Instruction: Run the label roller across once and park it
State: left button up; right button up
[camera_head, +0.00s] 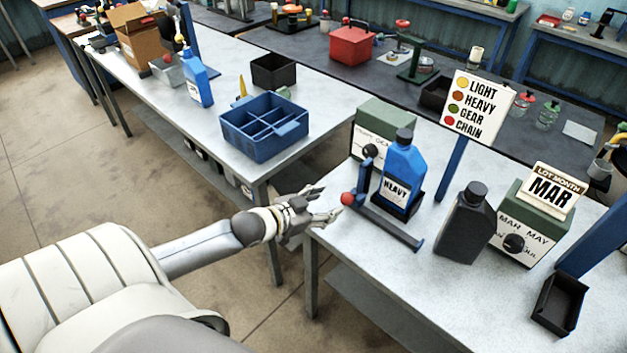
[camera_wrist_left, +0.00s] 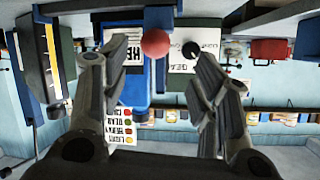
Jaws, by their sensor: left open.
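The label roller (camera_head: 365,178) is a blue upright arm with a red ball knob (camera_head: 348,199), at the left end of a dark rail (camera_head: 390,226) on the near table. A blue bottle (camera_head: 404,165) labelled HEAVY stands upright in a black holder just behind the rail. My left gripper (camera_head: 327,203) is open and empty at the table's left edge, just left of the knob. In the left wrist view, which looks upside down, the red knob (camera_wrist_left: 156,43) shows between the open fingers, apart from them. My right gripper is not in view.
A dark grey bottle (camera_head: 466,222), a green dial box marked MAR MAY (camera_head: 528,228) and a black tray (camera_head: 558,303) stand to the right. A sign (camera_head: 478,108) on a blue post rises behind. A blue divided crate (camera_head: 264,128) is on the left table.

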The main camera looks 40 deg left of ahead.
pick_arm(q)
jog(key=shift+v, duration=1.7)
